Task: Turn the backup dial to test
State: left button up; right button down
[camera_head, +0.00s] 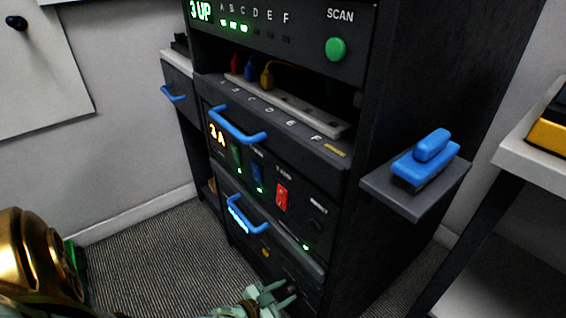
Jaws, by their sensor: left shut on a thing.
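My left gripper (283,293), pale green, is at the bottom edge of the head view, in front of the lowest unit of the dark rack (400,110). Its fingers are shut on a small dark thing at that unit's face, mostly hidden by the fingers. I cannot make out whether this is the backup dial, nor any marking for test. The lowest unit has a blue handle (246,216), a lit cyan display and an orange light (265,253). My right gripper is not in view.
Above are a drawer with a blue handle (238,126), a red switch (282,197) and a green scan button (335,49). A side shelf (428,205) with a blue-handled object (425,160) juts out right. A white table (535,160) stands at the right edge.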

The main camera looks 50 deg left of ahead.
pick_arm(q)
jog(key=shift+s+f, duration=0.1)
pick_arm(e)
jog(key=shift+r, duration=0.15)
pick_arm(q)
jog(key=o, duration=0.9)
jog(key=shift+o, duration=0.4)
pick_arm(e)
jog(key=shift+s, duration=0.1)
pick_arm(q)
jog(key=shift+s+r, duration=0.1)
jog(key=shift+r, duration=0.1)
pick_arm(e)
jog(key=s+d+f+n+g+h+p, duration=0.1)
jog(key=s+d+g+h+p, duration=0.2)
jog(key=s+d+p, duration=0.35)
pick_arm(q)
jog(key=v, duration=1.6)
jog(key=shift+p, duration=0.35)
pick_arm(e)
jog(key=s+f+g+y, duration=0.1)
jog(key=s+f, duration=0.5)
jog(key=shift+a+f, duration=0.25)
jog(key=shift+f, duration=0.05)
